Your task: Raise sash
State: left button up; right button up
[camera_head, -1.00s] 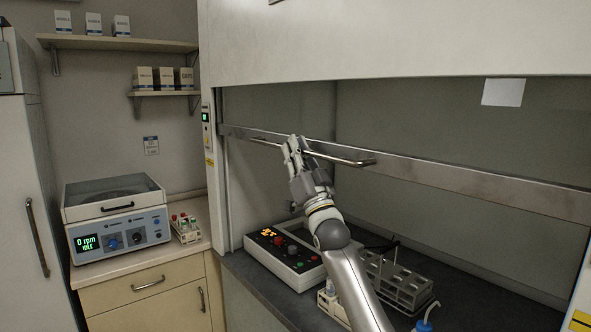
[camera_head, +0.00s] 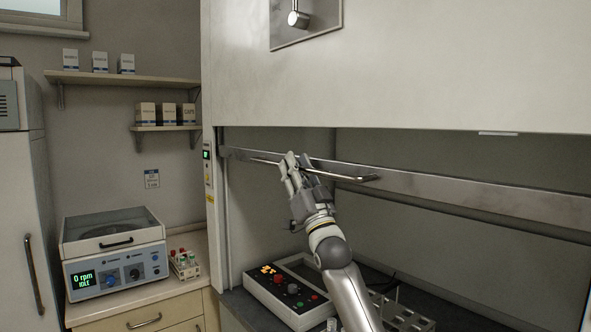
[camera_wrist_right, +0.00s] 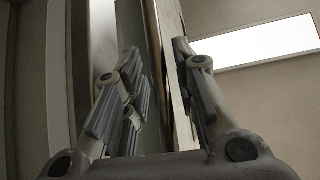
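The fume hood sash shows its metal lower rail (camera_head: 460,192) below the hood's white front panel. A horizontal bar handle (camera_head: 352,178) stands out from the rail. My right gripper (camera_head: 294,164) is at the handle, left of its middle, with its fingers around the bar. My left gripper is in no view.
Inside the hood, below my arm, are a control box (camera_head: 290,290) and a grey tube rack (camera_head: 405,318). A centrifuge (camera_head: 115,255) and a small tube rack (camera_head: 184,264) stand on the left counter. Shelves (camera_head: 120,78) hold boxes. Space under the sash is open.

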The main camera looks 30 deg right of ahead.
jog(key=shift+f, duration=0.15)
jog(key=shift+s+f, duration=0.1)
jog(key=shift+f, duration=0.05)
jog(key=v, duration=1.1)
jog(key=shift+s, duration=0.25)
jog(key=shift+f, duration=0.2)
